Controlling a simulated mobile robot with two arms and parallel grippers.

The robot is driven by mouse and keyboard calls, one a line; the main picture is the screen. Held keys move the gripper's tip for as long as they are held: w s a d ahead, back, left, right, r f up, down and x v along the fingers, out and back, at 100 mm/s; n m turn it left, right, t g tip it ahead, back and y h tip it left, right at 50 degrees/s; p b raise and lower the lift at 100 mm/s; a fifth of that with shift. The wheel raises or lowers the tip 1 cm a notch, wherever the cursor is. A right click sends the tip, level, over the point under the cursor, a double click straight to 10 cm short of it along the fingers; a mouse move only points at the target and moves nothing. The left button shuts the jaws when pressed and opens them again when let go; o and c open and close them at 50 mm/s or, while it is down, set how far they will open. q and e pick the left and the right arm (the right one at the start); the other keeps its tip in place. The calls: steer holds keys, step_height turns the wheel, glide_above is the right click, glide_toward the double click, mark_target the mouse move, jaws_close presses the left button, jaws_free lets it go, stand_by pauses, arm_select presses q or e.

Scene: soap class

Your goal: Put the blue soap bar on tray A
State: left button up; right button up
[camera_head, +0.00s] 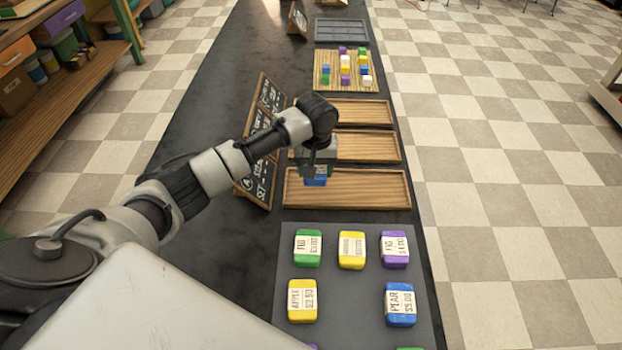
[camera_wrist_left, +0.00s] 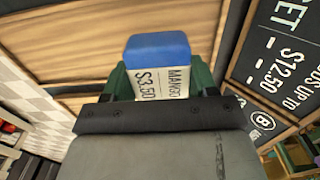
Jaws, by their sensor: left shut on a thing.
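My left gripper (camera_head: 318,170) is shut on a blue soap bar (camera_head: 316,181). In the left wrist view the blue soap bar (camera_wrist_left: 158,50) sits between the green finger pads and has a white label reading MANGO $3.50. The gripper and bar are over the left part of the nearest wooden tray (camera_head: 365,190); I cannot tell the height of the bar above it. Two more wooden trays, the middle one (camera_head: 375,147) and the far one (camera_head: 360,112), lie behind it. The tray letters are too small to read surely in the head view. My right gripper is out of view.
A grey mat (camera_head: 350,285) in front holds several labelled soaps, including another blue one, PEAR (camera_head: 400,305). Chalkboard signs (camera_head: 258,180) stand left of the trays. A wooden board (camera_head: 325,80) with small coloured blocks and a grey tray (camera_head: 342,29) are farther back.

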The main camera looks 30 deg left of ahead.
mark_target(310, 188)
arm_select(q)
steer(key=shift+s+a+f, duration=0.3)
steer(key=shift+a+f, duration=0.15)
steer(key=shift+a, duration=0.2)
steer(key=shift+f, duration=2)
steer(key=o, duration=1)
steer(key=shift+f, duration=0.1)
step_height(310, 188, up, 12)
steer(key=shift+r+p, duration=0.15)
steer(key=shift+p, duration=0.15)
